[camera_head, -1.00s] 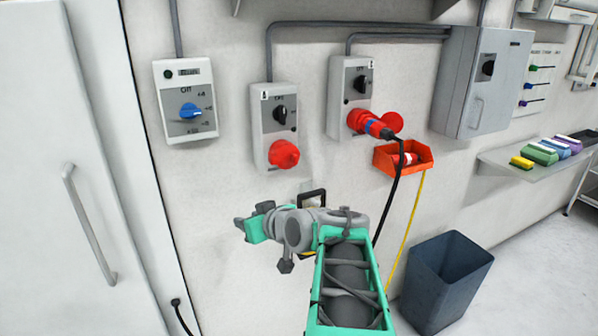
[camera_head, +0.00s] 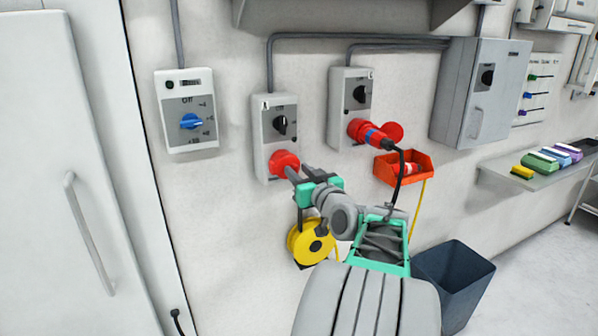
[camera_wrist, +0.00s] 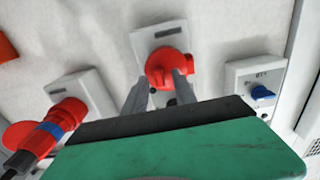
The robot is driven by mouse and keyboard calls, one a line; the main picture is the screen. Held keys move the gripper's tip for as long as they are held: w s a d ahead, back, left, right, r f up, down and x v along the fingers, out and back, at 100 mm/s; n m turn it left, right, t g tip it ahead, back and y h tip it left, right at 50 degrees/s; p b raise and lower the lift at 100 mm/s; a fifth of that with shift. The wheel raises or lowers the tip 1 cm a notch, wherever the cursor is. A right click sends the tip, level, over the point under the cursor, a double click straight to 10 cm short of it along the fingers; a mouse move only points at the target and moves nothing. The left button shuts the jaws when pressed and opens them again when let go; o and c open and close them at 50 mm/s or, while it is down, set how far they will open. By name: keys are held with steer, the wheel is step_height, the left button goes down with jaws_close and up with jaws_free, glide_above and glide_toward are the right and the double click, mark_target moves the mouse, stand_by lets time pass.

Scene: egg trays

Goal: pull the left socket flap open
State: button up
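The left socket (camera_head: 284,163) is a round red fitting with its red flap, low on a grey switch box (camera_head: 275,112). It looks closed in the head view. The red socket and flap (camera_wrist: 168,66) also show in the wrist view, where the picture is turned over. My gripper (camera_head: 291,173) is at the socket's lower right in the head view. In the wrist view, my gripper's (camera_wrist: 160,88) two grey fingers are apart, with tips close to the red flap. I cannot tell whether they touch it.
The right socket (camera_head: 357,130) holds a red and blue plug (camera_head: 376,137) with a hanging black cable. An orange bin (camera_head: 404,168) hangs below it. A yellow cable reel (camera_head: 311,243) hangs under the left box. A blue-knob switch box (camera_head: 187,110) is on the left.

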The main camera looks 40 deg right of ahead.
jaws_close()
stand_by(1.4)
